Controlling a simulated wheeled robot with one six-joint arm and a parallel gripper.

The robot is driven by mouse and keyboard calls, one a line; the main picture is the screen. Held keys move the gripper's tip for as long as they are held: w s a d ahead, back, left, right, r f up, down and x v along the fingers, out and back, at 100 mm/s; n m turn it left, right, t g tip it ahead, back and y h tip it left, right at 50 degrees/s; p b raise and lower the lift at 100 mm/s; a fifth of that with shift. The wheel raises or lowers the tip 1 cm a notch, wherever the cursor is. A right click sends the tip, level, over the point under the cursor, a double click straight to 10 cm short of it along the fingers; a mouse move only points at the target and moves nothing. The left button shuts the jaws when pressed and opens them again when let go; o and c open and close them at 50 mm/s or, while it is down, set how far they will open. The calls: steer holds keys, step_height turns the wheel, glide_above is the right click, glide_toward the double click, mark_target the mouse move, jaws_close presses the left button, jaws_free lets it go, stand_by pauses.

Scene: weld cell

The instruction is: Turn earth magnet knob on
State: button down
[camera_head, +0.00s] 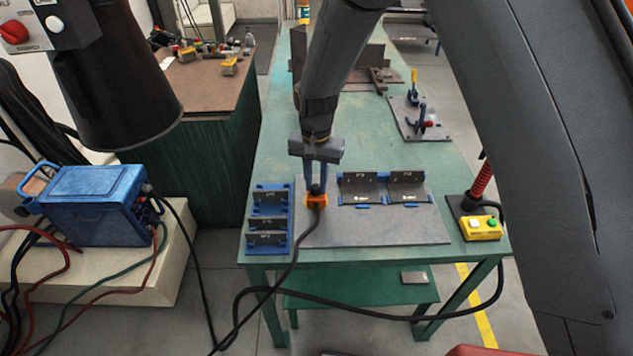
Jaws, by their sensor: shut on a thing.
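The earth magnet (315,203) is a small orange block with a dark top. It sits on the grey plate near the front left of the green table, with a black cable running from it over the table's front edge. My gripper (316,188) points down onto it from above, its two fingers shut around the dark knob on top. The fingers hide most of the knob, so I cannot tell which way it is turned.
A blue rack (268,246) with dark plates stands just left of the magnet. Blue fixtures (385,188) with upright plates stand to the right on the grey plate (375,229). A yellow button box (481,228) sits at the right edge. A blue welder (92,205) stands at left.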

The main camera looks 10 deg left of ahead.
mark_target(316, 186)
steer(key=shift+m, duration=0.5)
steer(key=c, duration=1.5)
jaws_free()
steer(key=shift+r, duration=0.1)
steer(key=shift+r+b, duration=1.15)
steer(key=shift+r, duration=2.7)
